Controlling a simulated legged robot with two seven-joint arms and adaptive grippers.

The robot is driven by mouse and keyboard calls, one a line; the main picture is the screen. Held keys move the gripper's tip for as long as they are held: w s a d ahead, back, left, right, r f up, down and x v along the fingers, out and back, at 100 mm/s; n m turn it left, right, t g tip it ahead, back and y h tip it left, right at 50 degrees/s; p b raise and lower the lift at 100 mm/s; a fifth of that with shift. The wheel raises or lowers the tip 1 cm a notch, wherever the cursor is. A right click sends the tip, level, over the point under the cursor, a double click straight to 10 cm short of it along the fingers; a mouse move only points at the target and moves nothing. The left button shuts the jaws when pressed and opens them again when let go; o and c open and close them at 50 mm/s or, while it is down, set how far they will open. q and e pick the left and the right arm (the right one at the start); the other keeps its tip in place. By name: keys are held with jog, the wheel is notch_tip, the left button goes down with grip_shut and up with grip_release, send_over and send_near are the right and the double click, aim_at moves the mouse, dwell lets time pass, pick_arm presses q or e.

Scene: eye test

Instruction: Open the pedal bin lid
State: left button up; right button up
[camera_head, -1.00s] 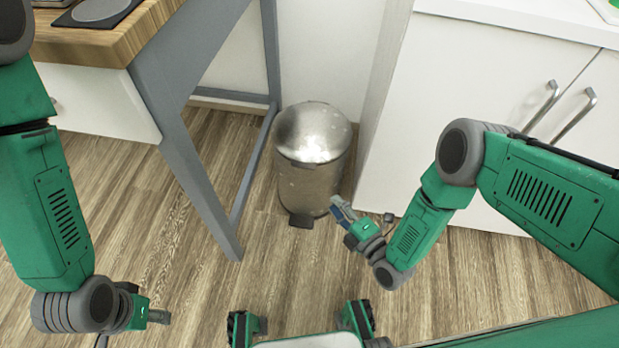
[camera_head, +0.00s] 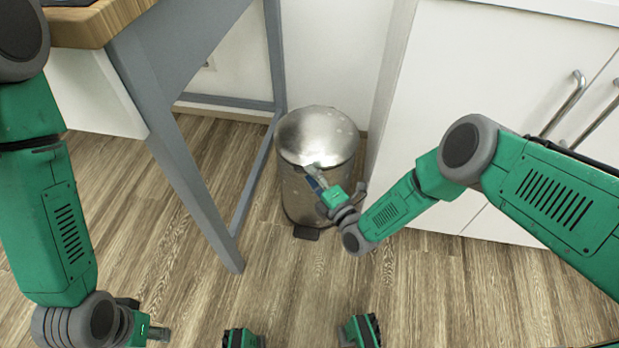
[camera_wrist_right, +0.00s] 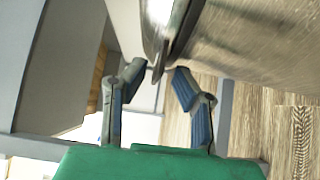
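The silver pedal bin (camera_head: 298,198) stands upright on the floor, its domed lid (camera_head: 315,133) down. Its dark pedal (camera_head: 306,233) shows at the front base. My right gripper (camera_head: 314,176) is at the front of the bin, just below the lid's rim. In the right wrist view, its two fingers (camera_wrist_right: 157,82) are apart, with the lid's edge tab (camera_wrist_right: 158,62) near the gap between their tips. Contact cannot be told. The bin's body (camera_wrist_right: 258,45) fills the upper right there. My left gripper (camera_head: 157,333) is low at the left, far from the bin; its finger opening is unclear.
A grey-framed table (camera_head: 180,165) with a wooden top stands left of the bin, its leg close by. A white cabinet (camera_head: 470,100) with metal handles (camera_head: 565,105) stands to the right. Wooden floor (camera_head: 300,285) is clear in front of the bin.

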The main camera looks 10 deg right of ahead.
jog(key=shift+w+d, duration=0.15)
jog(key=shift+w, duration=0.1)
jog(key=shift+a+r, duration=0.1)
jog(key=shift+a, duration=0.55)
grip_shut()
jog(key=shift+d+r+p, duration=0.4)
jog(key=shift+d+p, duration=0.05)
jog(key=shift+p, duration=0.05)
jog(key=shift+a+r+m+p, duration=0.2)
jog(key=shift+r+m+p, duration=0.1)
jog(key=shift+r+p, duration=0.4)
jog(key=r+p, duration=0.2)
jog(key=w+r+m+g+p, duration=0.1)
jog(key=r+p, duration=0.1)
jog(key=r+g+p, duration=0.1)
jog(key=r+p, duration=0.1)
jog(key=p, duration=0.1)
jog(key=shift+w+d+r+m+h, duration=0.2)
jog(key=shift+d+r+m+h, duration=0.1)
jog(key=shift+d+h, duration=0.1)
pick_arm(q)
notch_tip(320, 180, up, 14)
jog(key=p, duration=0.4)
jog(key=shift+f, duration=0.2)
pick_arm(e)
jog(key=w+d+r+m+g, duration=0.1)
jog(key=w+r, duration=0.2)
jog(key=r, duration=0.4)
jog(key=shift+w+g, duration=0.35)
jog(key=shift+g, duration=0.05)
